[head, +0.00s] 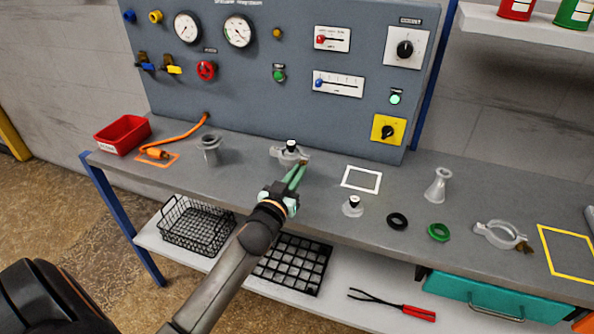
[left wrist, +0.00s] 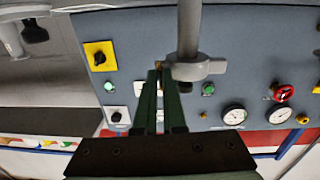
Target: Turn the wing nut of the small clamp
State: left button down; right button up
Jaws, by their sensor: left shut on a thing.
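The small clamp (head: 283,152) is a grey ring clamp around a fitting with a black top, at the back middle of the bench. In the left wrist view the clamp (left wrist: 194,70) sits around a grey pipe. Its brass wing nut (head: 304,161) is at the clamp's right side and mostly hidden by my fingers. My left gripper (head: 299,168) reaches it from the front with green fingers. In the left wrist view the gripper (left wrist: 162,72) has its fingertips shut on the wing nut, beside the clamp. My right gripper is in neither view.
A grey flanged pipe (head: 210,150) and a red bin (head: 123,135) stand to the left. To the right are a white-outlined square (head: 361,179), a small capped fitting (head: 353,206), black and green rings (head: 438,232), and a larger open clamp (head: 498,235). The control panel (head: 270,100) rises close behind.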

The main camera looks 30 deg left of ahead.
pick_arm(q)
jog(key=shift+m, duration=0.4)
jog(key=c, duration=1)
grip_release()
